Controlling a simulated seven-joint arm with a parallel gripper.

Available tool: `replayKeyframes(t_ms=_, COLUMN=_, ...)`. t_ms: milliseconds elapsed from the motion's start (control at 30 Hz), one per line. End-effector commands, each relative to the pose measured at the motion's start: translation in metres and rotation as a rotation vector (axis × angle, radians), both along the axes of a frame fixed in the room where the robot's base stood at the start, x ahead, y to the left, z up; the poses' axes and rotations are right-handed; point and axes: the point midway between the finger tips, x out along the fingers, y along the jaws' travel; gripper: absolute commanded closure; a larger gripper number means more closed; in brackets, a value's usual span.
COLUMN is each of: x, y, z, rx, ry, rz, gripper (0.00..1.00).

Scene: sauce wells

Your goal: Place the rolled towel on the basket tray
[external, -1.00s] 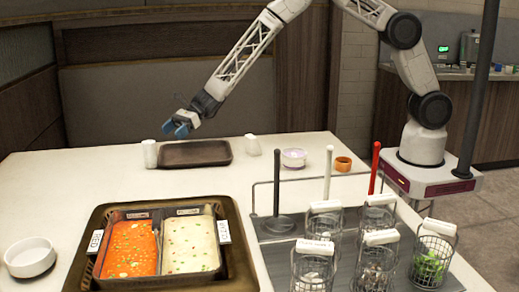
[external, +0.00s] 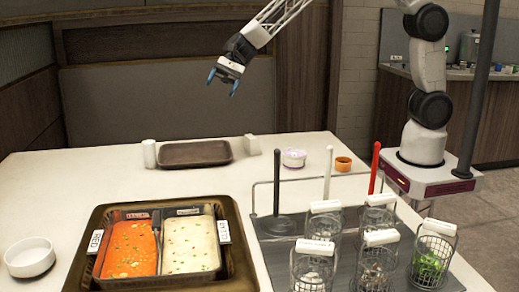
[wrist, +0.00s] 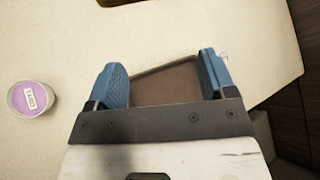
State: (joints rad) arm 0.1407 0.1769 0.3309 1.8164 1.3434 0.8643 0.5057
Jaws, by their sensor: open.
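A small upright white roll (external: 150,153), which looks like the rolled towel, stands on the table just left of a flat dark-brown tray (external: 195,153) in the external view. A second white piece (external: 252,145), with a slanted top, stands just right of the tray; I cannot tell for sure which of the two is the towel. The tray top looks empty. My gripper (external: 223,83) is open and empty, high above the far side of the table. In the wrist view, the brown tray (wrist: 165,84) shows between and beyond the blue fingers.
Nearer are a sauce tray (external: 240,255) with two wells, a white bowl (external: 29,257), and a rack with several wire baskets (external: 380,265) and upright posts. The table's middle-left is clear.

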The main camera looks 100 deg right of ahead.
Motion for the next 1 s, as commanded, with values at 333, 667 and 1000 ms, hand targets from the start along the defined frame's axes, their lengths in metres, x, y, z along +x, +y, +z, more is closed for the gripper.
replayKeyframes(t_ms=333, x=-0.099, y=0.022, z=0.056, rx=-0.217, ry=-0.099, rz=0.250, gripper=0.23)
replayKeyframes(t_ms=667, x=-0.197, y=0.031, z=0.090, rx=-0.425, ry=-0.185, rz=0.487, gripper=0.23)
replayKeyframes(t_ms=1000, x=-0.297, y=0.029, z=0.111, rx=-0.641, ry=-0.263, rz=0.726, gripper=0.23)
